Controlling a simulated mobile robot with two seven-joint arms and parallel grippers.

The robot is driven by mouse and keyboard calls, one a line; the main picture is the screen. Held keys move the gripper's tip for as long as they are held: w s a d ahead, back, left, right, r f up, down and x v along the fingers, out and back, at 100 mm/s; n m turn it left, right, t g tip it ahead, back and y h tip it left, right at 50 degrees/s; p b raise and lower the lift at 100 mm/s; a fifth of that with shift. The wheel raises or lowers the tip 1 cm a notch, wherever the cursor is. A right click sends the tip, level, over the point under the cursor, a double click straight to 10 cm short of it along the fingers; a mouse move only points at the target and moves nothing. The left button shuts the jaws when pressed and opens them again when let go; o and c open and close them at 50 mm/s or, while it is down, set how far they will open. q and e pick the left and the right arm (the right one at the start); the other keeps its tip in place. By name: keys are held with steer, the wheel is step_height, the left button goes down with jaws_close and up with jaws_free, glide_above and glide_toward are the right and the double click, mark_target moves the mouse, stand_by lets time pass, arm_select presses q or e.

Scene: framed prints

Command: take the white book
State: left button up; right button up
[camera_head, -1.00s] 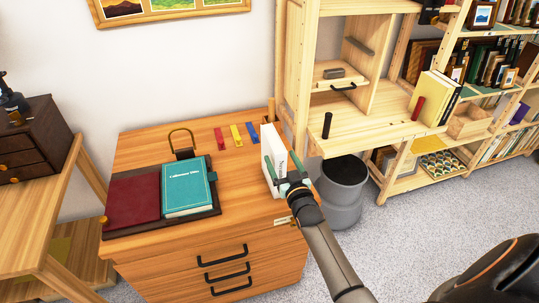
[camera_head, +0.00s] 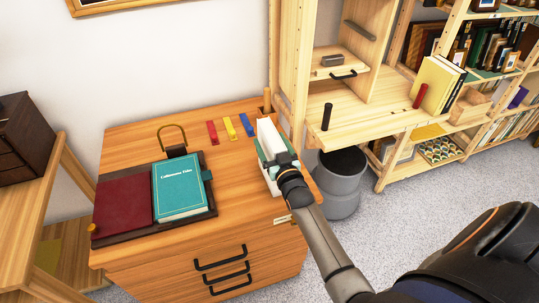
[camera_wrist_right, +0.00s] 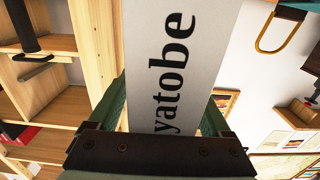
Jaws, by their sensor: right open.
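The white book (camera_head: 268,134) stands upright near the right edge of the wooden dresser top. My right gripper (camera_head: 275,160) is open, with its green fingers on either side of the book's spine. In the right wrist view the spine (camera_wrist_right: 172,60) with black lettering "yatobe" lies between the two fingers of the gripper (camera_wrist_right: 160,115). I cannot tell whether the fingers touch the book. The book's lower part is partly hidden by my gripper in the head view. My left gripper is not in view.
A teal book (camera_head: 180,188) and a dark red book (camera_head: 123,206) lie on a dark tray at the dresser's left. Red, yellow and blue strips (camera_head: 230,128) lie at the back. A wooden shelf unit (camera_head: 365,122) and a grey bin (camera_head: 341,180) stand to the right.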

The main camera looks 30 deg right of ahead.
steer(key=c, duration=1.3)
jaws_close()
steer(key=shift+r, duration=0.2)
